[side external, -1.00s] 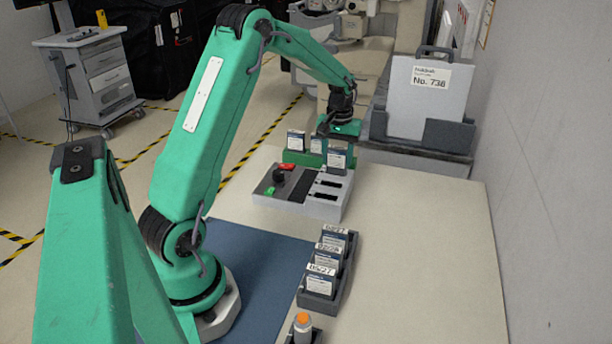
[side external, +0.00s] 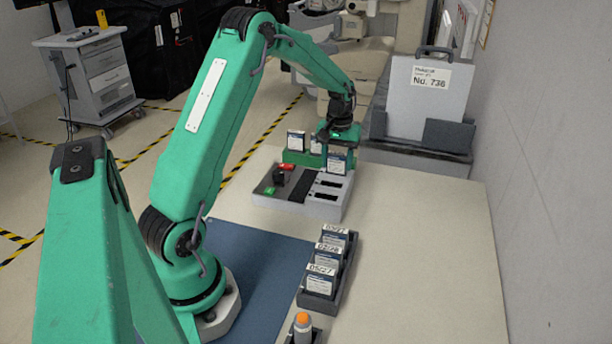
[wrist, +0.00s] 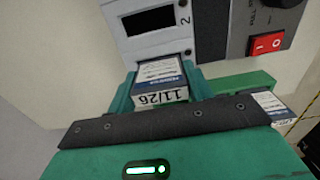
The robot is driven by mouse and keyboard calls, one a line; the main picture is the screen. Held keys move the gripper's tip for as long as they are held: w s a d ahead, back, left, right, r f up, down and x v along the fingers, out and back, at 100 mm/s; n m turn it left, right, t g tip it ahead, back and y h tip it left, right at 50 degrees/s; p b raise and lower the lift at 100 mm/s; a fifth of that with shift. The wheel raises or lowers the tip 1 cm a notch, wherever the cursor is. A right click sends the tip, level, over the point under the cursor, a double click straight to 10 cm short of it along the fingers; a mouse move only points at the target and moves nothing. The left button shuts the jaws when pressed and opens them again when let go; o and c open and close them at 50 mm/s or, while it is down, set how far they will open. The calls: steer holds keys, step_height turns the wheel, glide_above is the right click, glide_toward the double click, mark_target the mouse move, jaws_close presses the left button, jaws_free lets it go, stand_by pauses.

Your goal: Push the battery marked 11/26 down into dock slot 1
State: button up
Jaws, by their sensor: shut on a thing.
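The battery marked 11/26 (wrist: 160,82) has a dark blue body and a white label. It stands upright at the far end of the grey dock (side external: 320,208), and it also shows in the side view (side external: 337,163). My gripper (wrist: 163,92) is shut on it from above, with a green jaw on either side. In the wrist view, the slot marked 2 (wrist: 152,20) is empty and lies just beyond the battery. The battery's lower end is hidden at the dock's far slot position, and I cannot see that slot's number.
A green rack (side external: 300,158) with batteries (side external: 296,141) stands behind the dock. The dock carries a red switch (wrist: 268,43) and a black knob (side external: 279,175). A dark tray (side external: 322,303) with three batteries stands in front, near an orange-topped cylinder (side external: 303,322). The table's right side is clear.

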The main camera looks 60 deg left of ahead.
steer(key=shift+f, duration=0.25)
steer(key=o, duration=1.2)
steer(key=shift+c, duration=0.2)
steer(key=shift+r, duration=3.9)
